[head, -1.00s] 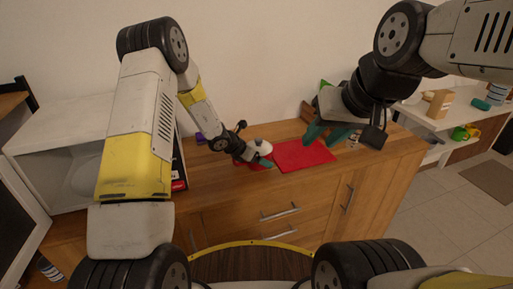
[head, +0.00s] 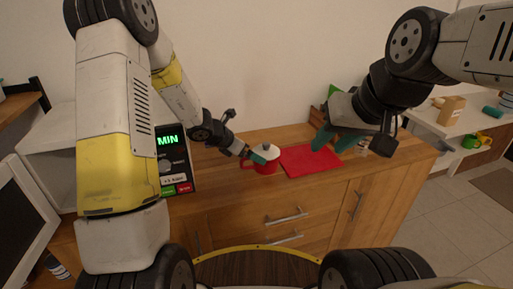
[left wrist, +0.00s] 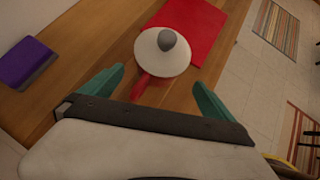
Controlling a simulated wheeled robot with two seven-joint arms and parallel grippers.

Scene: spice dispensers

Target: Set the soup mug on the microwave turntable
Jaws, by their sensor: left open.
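The soup mug (head: 264,167) is red with a white lid and stands upright on the wooden counter. The left wrist view shows its white lid (left wrist: 160,56) with a grey knob, and its red handle (left wrist: 140,88) pointing toward my gripper. My left gripper (head: 258,156) is open beside the mug; in the left wrist view its teal fingers (left wrist: 158,82) are spread, with the handle between them. My right gripper (head: 333,143) is open and empty above the red mat. The microwave (head: 174,160) is at the left with its door open. Its turntable is hidden behind my left arm.
A red mat (head: 309,161) lies right of the mug. A purple item (left wrist: 26,62) lies on the counter in the left wrist view. The open microwave door (head: 22,215) juts forward at the left. A white shelf with items (head: 450,110) stands at the right.

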